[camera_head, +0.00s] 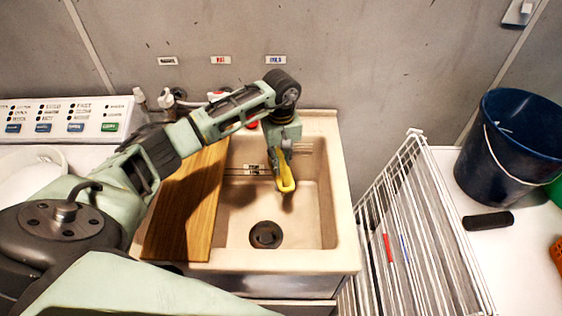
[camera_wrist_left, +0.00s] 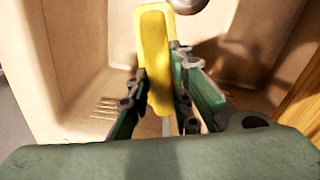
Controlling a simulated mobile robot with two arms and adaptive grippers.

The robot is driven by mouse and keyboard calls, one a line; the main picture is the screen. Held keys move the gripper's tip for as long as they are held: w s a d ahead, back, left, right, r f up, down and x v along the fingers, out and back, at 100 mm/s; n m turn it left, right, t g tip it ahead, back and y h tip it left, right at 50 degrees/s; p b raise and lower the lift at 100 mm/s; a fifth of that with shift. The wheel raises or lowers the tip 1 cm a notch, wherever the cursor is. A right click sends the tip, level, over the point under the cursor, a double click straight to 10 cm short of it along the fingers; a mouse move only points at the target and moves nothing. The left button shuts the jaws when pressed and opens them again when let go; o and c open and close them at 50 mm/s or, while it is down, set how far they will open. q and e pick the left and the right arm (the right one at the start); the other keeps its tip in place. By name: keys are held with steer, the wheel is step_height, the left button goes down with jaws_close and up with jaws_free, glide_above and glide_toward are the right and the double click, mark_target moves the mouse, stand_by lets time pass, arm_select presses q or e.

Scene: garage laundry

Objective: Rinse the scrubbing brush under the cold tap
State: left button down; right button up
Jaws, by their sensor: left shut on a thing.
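My left gripper (camera_head: 282,158) reaches over the sink (camera_head: 342,245) and points down into its basin. It is shut on the yellow scrubbing brush (camera_head: 287,185). In the left wrist view the yellow brush (camera_wrist_left: 154,50) sits between the two fingers (camera_wrist_left: 160,92). I cannot make out its bristles. A label on the wall (camera_head: 275,59), apparently the cold one, is above the sink. My arm hides most of the tap area, and I see no running water. A rounded metal part (camera_wrist_left: 188,5) shows beside the brush's far end in the wrist view. My right gripper is out of view.
A wooden board (camera_head: 180,225) covers the sink's left side. The drain (camera_head: 265,235) is open to view. A white wire rack (camera_head: 420,235) stands to the right, with a dark blue bucket (camera_head: 505,145) beyond it. A control panel (camera_head: 70,117) is at left.

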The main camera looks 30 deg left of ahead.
arm_select(q)
steer(key=shift+s, duration=0.1)
stand_by(0.3)
steer(key=shift+s+d+p, duration=0.65)
steer(key=shift+s+d, duration=0.1)
steer(key=shift+s, duration=0.35)
steer(key=shift+s+d+p, duration=0.35)
steer(key=shift+s+d, duration=0.4)
steer(key=shift+s, duration=0.35)
steer(key=shift+s+d+p, duration=0.35)
steer(key=shift+s+d, duration=0.4)
steer(key=shift+s, duration=0.3)
steer(key=s+d+r+p, duration=0.3)
steer(key=s+r, duration=0.1)
